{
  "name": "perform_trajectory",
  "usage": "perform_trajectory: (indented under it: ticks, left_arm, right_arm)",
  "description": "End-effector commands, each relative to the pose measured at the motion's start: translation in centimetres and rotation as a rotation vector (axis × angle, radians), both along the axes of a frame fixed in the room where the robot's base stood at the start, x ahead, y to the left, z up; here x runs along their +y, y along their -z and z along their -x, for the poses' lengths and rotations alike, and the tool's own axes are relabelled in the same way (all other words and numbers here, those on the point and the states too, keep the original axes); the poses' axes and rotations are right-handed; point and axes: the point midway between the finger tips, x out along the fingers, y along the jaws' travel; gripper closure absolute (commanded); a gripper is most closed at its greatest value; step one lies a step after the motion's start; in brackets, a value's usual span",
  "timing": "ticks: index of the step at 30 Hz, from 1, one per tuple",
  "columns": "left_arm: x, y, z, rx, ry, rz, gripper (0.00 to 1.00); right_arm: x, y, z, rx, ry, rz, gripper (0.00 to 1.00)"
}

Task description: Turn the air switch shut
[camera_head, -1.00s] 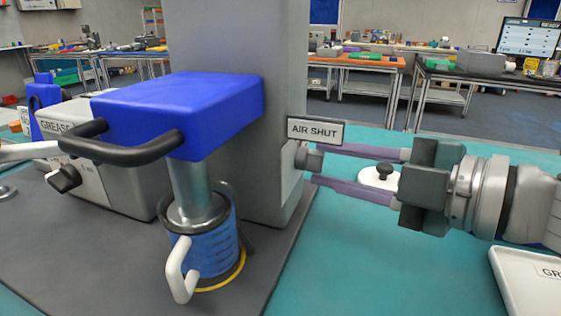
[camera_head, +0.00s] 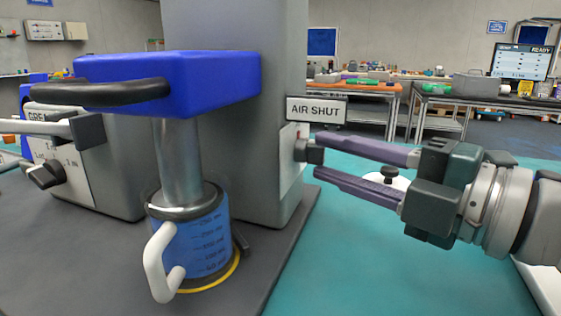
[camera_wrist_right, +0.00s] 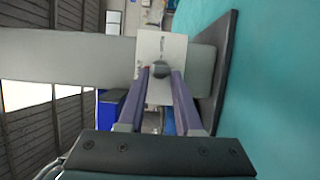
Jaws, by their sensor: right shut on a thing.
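The air switch is a small dark grey knob (camera_head: 308,151) on a pale plate on the side of the grey column, below the "AIR SHUT" sign (camera_head: 316,109). The knob also shows in the right wrist view (camera_wrist_right: 160,69), between the tips of the two purple fingers. My right gripper (camera_head: 317,154) reaches in from the right and is shut on the knob, one fingertip above it and one below. The gripper also shows in the wrist view (camera_wrist_right: 162,73). The knob's exact angle is hard to read.
A blue machine head (camera_head: 190,82) with a black handle sits above a blue cup (camera_head: 195,240) with a pale handle. A grease panel with a dark knob (camera_head: 46,174) is at the left. The teal tabletop (camera_head: 380,270) below my right gripper is clear.

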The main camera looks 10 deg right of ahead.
Motion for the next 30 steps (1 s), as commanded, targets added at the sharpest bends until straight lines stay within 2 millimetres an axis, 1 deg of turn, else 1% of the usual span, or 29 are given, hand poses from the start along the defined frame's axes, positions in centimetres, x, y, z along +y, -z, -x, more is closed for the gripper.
perform_trajectory:
  ticks: [8,9,16,25,30]
  left_arm:
    - [-0.2,0.0,0.0,0.0,-0.005,0.008,1.0]
    - [-0.2,0.0,0.0,0.0,-0.005,0.009,1.0]
    - [-0.3,0.0,0.0,0.0,-0.006,0.009,1.0]
    - [-0.2,0.0,0.0,0.0,-0.005,0.008,1.0]
    - [-0.1,0.4,0.0,0.0,-0.002,0.003,1.0]
  right_arm:
    - [0.1,-0.1,0.1,-0.003,-0.005,0.001,1.0]
    - [0.1,-0.1,0.1,-0.003,-0.005,0.001,0.62]
    - [0.1,0.0,0.0,-0.001,-0.002,0.0,0.36]
    - [-0.1,0.1,0.2,0.001,0.0,0.0,0.36]
    - [-0.9,0.3,1.5,0.004,0.0,0.0,0.36]
